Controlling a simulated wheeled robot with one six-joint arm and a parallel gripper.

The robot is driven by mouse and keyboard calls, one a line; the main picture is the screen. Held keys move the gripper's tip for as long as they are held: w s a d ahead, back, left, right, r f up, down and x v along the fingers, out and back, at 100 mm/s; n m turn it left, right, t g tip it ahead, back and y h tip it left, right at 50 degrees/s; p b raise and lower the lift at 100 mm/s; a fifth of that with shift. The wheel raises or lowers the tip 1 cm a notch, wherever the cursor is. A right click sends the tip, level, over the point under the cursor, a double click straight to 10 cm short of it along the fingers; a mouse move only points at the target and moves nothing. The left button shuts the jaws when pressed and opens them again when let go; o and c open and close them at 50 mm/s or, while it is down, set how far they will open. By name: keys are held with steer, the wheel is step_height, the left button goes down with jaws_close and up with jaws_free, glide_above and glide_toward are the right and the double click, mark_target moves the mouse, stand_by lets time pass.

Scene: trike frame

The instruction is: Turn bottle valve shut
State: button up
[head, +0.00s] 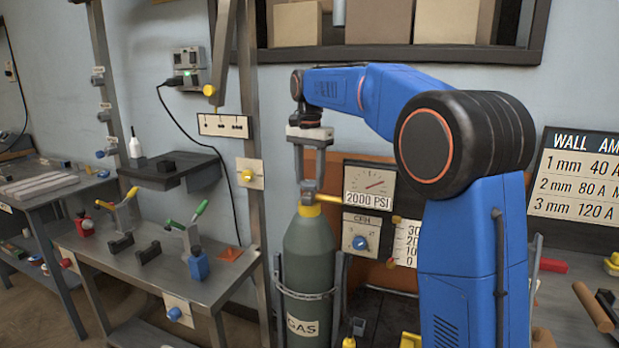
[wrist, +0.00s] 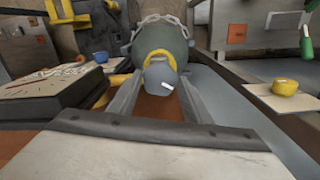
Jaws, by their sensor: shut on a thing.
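The gas bottle (head: 308,255) is a grey-green cylinder marked GAS, standing upright in the head view. Its bottle valve (head: 308,198) is a small grey fitting above a yellow collar at the top. My gripper (head: 309,182) points straight down over it, its two fingers shut on the valve. In the wrist view the valve (wrist: 162,77) shows as a rounded grey knob with a white mark and a yellow ring. The fingers of my gripper (wrist: 160,100) lie on either side of it. The contact faces are partly hidden.
A 2000 PSI gauge (head: 369,188) and a CFH dial (head: 360,241) stand close right of the valve, with a yellow pipe (head: 329,198) between. A steel post (head: 250,150) rises on the left. A workbench (head: 165,265) with clamps stands farther left.

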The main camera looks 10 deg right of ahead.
mark_target(310, 182)
steer(key=m, duration=0.5)
steer(key=shift+m, duration=0.3)
steer(key=m, duration=0.5)
stand_by(0.4)
steer(key=o, duration=1)
steer(key=shift+o, duration=0.2)
step_height(310, 182, up, 18)
steer(key=shift+f, duration=0.25)
